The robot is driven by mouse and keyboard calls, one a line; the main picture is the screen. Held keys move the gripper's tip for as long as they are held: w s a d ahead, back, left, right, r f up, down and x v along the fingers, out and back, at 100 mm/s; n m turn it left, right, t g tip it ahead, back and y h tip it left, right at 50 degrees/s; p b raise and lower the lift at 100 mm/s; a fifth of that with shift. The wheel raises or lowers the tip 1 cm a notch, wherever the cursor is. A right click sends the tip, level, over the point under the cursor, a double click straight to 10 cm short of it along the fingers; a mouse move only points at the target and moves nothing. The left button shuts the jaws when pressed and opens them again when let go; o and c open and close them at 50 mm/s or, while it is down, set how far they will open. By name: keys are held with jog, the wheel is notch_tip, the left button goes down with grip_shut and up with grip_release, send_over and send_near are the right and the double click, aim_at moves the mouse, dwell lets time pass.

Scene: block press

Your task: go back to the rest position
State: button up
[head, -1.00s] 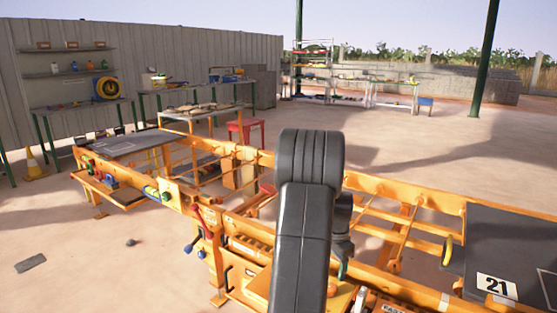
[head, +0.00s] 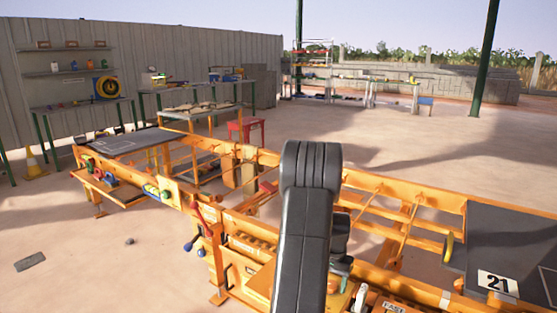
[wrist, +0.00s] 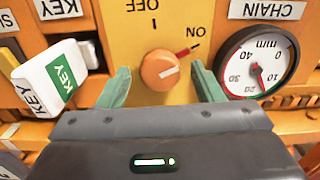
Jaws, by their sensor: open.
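My gripper (wrist: 160,67) is open in the wrist view, its two green fingers spread on either side of an orange round knob (wrist: 158,72). The fingers look clear of the knob, with nothing held between them; the depth gap cannot be told. The knob's red and white mark points towards the ON label (wrist: 195,31), which appears upside down. In the head view my black arm stands in front of the orange machine and hides most of the panel below it. A bit of my gripper (head: 341,266) shows beside the arm, low over the machine.
A white and green KEY tag (wrist: 52,75) hangs close left of the fingers. A round dial gauge (wrist: 256,64) sits close right. The orange machine frame (head: 225,270) runs across the front, with a red-handled lever (head: 198,213). Open ground lies behind it.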

jog(key=n, duration=0.4)
jog(key=n+b, duration=0.1)
jog(key=n, duration=0.3)
jog(key=shift+r+n, duration=0.3)
jog(key=shift+r, duration=0.8)
jog(key=shift+a, duration=0.1)
